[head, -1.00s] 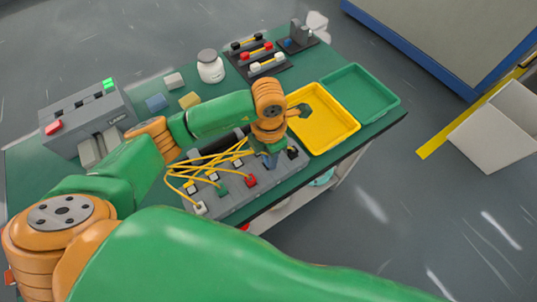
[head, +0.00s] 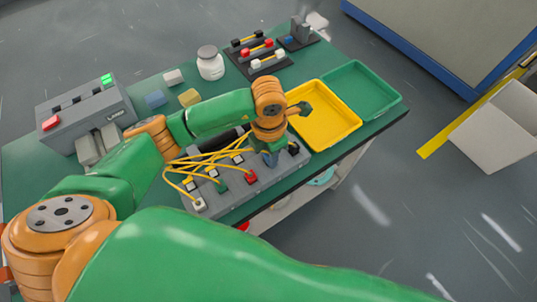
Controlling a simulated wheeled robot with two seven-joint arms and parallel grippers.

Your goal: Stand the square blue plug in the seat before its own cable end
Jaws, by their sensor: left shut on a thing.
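A grey block (head: 232,204) with a row of seats and yellow cables stands at the table's front edge. White (head: 199,205), green (head: 221,187), red (head: 251,177) and black (head: 294,149) plugs stand along its front row. My left gripper (head: 270,160) points down over the gap between the red and black plugs. It is shut on a small bluish piece, apparently the square blue plug, mostly hidden by the jaws. I cannot tell whether the plug touches its seat. The cable end behind it is hidden by my wrist. My right gripper is not in view.
A yellow tray (head: 329,138) and a green tray (head: 386,110) lie right of the block. Loose blue (head: 155,99), yellow (head: 190,97) and white (head: 173,77) blocks, a white jar (head: 210,65), a plug rack (head: 262,66) and a grey machine (head: 60,107) stand behind.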

